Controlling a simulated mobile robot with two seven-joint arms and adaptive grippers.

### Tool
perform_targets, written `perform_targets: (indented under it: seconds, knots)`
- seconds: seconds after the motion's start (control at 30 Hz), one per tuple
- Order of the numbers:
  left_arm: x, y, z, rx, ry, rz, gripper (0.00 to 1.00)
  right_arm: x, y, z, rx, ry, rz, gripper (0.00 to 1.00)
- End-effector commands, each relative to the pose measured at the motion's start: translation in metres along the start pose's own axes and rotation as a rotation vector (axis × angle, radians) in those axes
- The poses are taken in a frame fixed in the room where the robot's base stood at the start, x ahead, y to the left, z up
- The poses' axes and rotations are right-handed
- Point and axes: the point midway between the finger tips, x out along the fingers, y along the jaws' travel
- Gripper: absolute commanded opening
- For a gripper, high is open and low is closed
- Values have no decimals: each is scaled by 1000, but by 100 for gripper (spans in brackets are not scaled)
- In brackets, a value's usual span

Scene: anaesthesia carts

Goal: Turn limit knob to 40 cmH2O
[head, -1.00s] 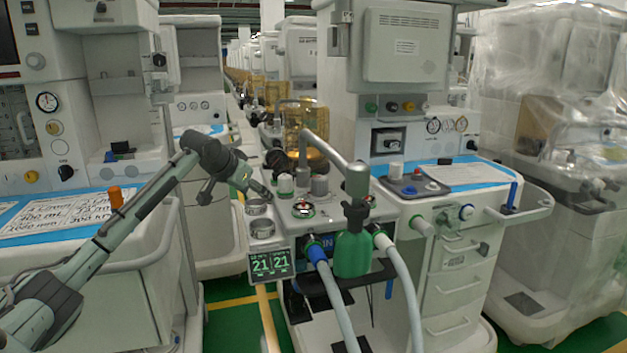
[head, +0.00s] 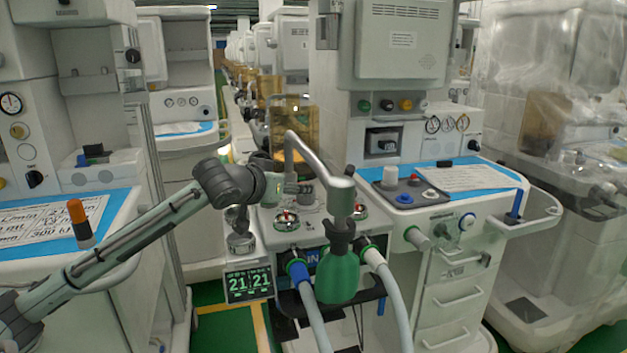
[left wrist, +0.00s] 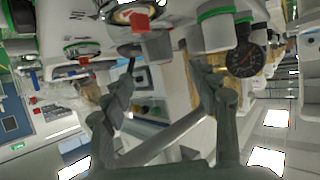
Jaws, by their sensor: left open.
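The near cart's top carries two round valves with green rims and red marks, one at the left (head: 287,220) and one at the right (head: 358,211). I cannot tell which part is the limit knob, and no scale can be read. My left gripper (head: 294,191) is just above and behind the left valve, beside the bent metal pipe. In the left wrist view my left gripper (left wrist: 168,62) is open with nothing between its fingers. A white knob with a green ring (left wrist: 215,28) and a red-marked valve (left wrist: 138,18) lie beyond the fingertips. My right gripper is not in view.
The metal pipe (head: 318,160) arches close to my gripper, above a green bag (head: 338,267). A display reading 21 21 (head: 249,284) and metal cylinders (head: 240,240) are at the left. A dark gauge (left wrist: 246,60) is near one finger. Blue and white hoses hang in front.

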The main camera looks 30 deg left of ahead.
Motion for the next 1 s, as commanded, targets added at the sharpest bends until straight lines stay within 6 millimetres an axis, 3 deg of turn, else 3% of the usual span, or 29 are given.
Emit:
perform_targets:
  seconds: [0.17, 0.3, 0.6, 0.93, 1.0]
  knots:
    - [11, 1, -2, -5, 4, 2, 60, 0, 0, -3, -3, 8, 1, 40]
    - [34, 1, -2, -5, 3, 1, 60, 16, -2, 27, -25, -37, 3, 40]
    - [72, 1, -1, -3, 3, 1, 60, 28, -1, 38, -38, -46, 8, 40]
    - [77, 2, 0, 0, 3, 2, 60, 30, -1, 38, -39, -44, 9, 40]
    - [77, 1, 0, -1, 3, 2, 52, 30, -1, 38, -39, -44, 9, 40]
